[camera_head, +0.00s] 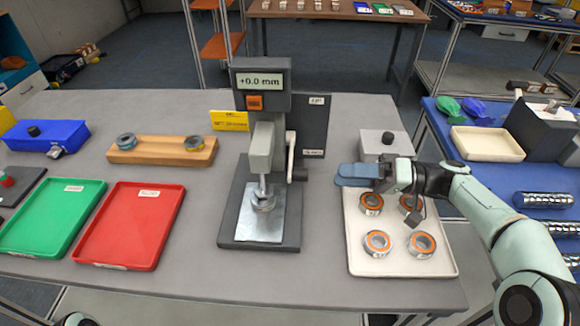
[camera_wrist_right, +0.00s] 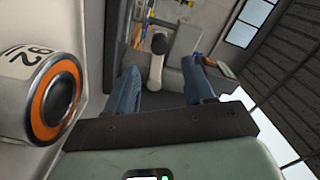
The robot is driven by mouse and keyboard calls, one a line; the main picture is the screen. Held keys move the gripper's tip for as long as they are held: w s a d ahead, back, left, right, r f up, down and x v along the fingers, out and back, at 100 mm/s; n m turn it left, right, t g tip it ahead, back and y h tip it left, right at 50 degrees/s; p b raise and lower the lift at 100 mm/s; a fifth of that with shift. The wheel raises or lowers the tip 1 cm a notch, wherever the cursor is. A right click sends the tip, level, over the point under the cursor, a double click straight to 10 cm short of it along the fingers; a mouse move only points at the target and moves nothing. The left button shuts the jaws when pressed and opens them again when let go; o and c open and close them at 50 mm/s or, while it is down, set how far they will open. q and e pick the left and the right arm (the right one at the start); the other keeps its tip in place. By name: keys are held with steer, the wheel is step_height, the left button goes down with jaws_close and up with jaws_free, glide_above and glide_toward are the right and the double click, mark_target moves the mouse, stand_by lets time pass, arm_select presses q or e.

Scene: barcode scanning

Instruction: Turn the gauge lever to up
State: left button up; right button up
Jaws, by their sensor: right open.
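The gauge (camera_head: 262,150) stands mid-table, its display reading +0.0 mm. Its pale lever (camera_head: 291,152) is on the right side and hangs down, with a dark knob (camera_head: 300,174) at the lower end. A metal ring (camera_head: 263,201) sits under the gauge's spindle. My right gripper (camera_head: 345,175) is open and empty, right of the lever and apart from it, above the back of the cream tray. In the right wrist view, the blue fingers of the right gripper (camera_wrist_right: 163,82) are spread, with what looks like the lever (camera_wrist_right: 156,70) beyond them. My left gripper is out of view.
The cream tray (camera_head: 360,263) holds several orange-sealed bearings below my right gripper. A grey box with a black knob (camera_head: 388,137) stands behind it. Red (camera_head: 128,225) and green (camera_head: 55,218) trays and a wooden rack (camera_head: 160,153) are left. Bare table separates gauge and cream tray.

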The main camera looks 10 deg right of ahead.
mark_target(292, 173)
steer(key=b+x, duration=0.1)
steer(key=x, duration=1)
steer(key=shift+w+a, duration=0.1)
steer(key=shift+a, duration=0.3)
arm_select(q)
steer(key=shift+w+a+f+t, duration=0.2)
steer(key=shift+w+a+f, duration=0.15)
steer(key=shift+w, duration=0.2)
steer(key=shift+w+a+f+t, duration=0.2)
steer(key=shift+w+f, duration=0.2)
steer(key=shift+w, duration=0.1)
